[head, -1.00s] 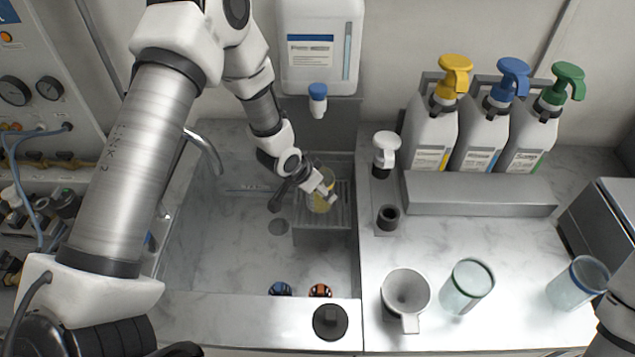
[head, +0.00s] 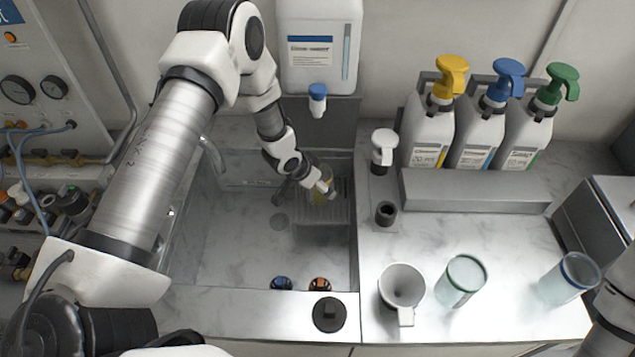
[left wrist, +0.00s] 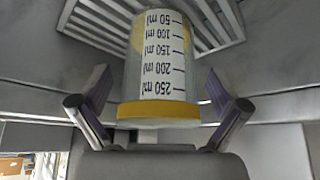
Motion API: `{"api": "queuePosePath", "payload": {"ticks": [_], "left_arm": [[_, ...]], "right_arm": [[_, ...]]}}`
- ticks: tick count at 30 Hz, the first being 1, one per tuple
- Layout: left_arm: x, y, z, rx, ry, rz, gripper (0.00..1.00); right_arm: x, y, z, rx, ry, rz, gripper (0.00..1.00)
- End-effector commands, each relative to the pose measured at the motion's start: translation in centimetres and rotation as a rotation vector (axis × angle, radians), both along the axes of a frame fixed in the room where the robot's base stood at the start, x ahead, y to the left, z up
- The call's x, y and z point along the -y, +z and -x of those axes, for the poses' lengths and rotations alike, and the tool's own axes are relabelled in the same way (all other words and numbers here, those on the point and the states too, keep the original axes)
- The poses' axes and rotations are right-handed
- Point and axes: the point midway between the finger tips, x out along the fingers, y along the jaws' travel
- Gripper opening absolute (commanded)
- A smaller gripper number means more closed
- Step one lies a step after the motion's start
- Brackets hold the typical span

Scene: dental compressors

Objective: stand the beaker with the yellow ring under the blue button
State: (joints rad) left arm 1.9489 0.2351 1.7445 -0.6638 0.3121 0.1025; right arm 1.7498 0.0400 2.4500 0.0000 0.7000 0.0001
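The beaker with the yellow ring (head: 321,191) stands on a slatted metal stand in the sink, below the white tank's blue-topped tap (head: 317,94). In the left wrist view the clear beaker (left wrist: 160,60) shows a millilitre scale and its yellow ring nearest the camera. My left gripper (head: 324,187) is at the beaker; in the wrist view its fingers (left wrist: 157,95) are spread on both sides, with gaps between them and the glass. My right gripper is out of view; only part of my right arm shows at the lower right edge.
The slatted stand (head: 335,214) sits against the sink's right wall. On the counter are a grey jug (head: 402,290), a green-ringed beaker (head: 463,282) and a blue-ringed beaker (head: 568,280). Pump bottles with yellow, blue and green heads (head: 481,130) stand behind. A blue knob (head: 281,284) is at the sink's front.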

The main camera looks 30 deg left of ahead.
Motion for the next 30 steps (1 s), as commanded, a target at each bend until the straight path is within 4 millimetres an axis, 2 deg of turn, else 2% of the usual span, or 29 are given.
{"api": "queuePosePath", "payload": {"ticks": [8, 11, 15, 21, 25, 30], "left_arm": [[-0.2, 0.8, 0.3, 0.002, 0.000, 0.000, 0.99], [-0.5, 2.4, 1.1, 0.002, 0.003, 0.002, 0.99], [-1.0, 5.6, 2.9, 0.002, 0.005, 0.005, 0.99], [-1.8, 9.6, 4.9, 0.003, 0.004, 0.002, 0.99], [-2.0, 10.5, 5.6, 0.000, 0.001, 0.002, 0.99], [-2.0, 10.6, 5.7, 0.000, 0.000, 0.001, 0.99]], "right_arm": [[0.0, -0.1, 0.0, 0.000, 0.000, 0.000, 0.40], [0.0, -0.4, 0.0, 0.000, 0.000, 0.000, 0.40], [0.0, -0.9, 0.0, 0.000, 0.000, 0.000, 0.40], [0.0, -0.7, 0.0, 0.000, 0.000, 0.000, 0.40], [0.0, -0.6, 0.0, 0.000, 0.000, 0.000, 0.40], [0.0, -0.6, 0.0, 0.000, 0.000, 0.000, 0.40]]}}
